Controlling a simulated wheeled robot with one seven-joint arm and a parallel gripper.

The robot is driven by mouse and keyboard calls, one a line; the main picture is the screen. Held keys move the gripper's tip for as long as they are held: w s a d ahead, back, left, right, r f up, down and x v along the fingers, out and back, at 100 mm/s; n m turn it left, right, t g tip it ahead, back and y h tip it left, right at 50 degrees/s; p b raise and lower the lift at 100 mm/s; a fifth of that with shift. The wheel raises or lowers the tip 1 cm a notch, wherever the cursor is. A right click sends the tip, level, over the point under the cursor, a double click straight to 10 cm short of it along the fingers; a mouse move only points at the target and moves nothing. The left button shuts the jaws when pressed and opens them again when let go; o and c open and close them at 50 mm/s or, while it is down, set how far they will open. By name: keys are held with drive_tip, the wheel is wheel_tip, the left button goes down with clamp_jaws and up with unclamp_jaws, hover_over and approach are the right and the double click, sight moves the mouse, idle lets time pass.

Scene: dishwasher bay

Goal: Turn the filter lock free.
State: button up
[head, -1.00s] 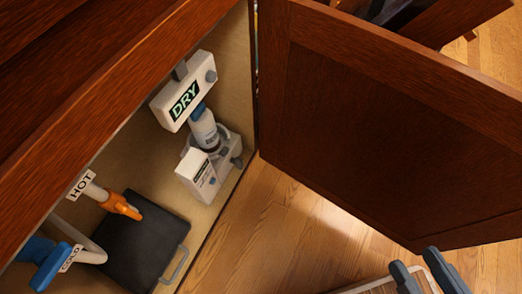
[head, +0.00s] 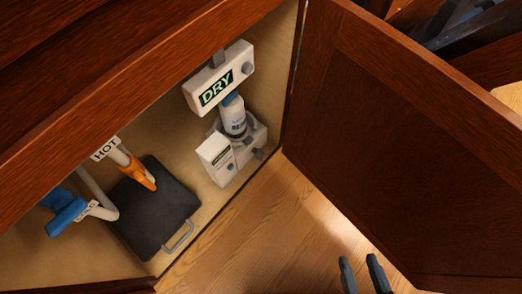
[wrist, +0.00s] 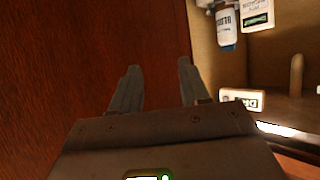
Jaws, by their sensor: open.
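I cannot make out a filter lock in either view. My gripper (head: 362,268) is open and empty at the bottom edge of the head view, over the wooden floor beside the open cabinet door. In the wrist view its two fingers (wrist: 159,80) are spread apart with the dark red-brown door panel behind them. It is well apart from the fittings inside the cabinet.
The open door (head: 400,150) fills the right. Inside the cabinet are a white DRY box (head: 219,78), a labelled bottle (head: 233,117) in a white unit, an orange HOT valve (head: 138,172), a blue COLD valve (head: 66,212) and a dark handled panel (head: 155,215).

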drive_tip(key=w+a+f+n+g+y+p, duration=0.2)
drive_tip(key=w+a+f+g, duration=0.1)
drive_tip(key=w+a+f, duration=0.55)
drive_tip(key=n+g+p, duration=0.3)
drive_tip(key=n+g, duration=0.4)
drive_tip(key=n, duration=0.1)
hover_over(262, 152)
drive_tip(key=s+d, duration=0.2)
wheel_tip(262, 152, down, 7)
drive_tip(key=shift+y, duration=0.3)
drive_tip(key=b+x, duration=0.4)
drive_tip(key=x, duration=0.4)
drive_tip(key=shift+w, duration=0.2)
clamp_jaws()
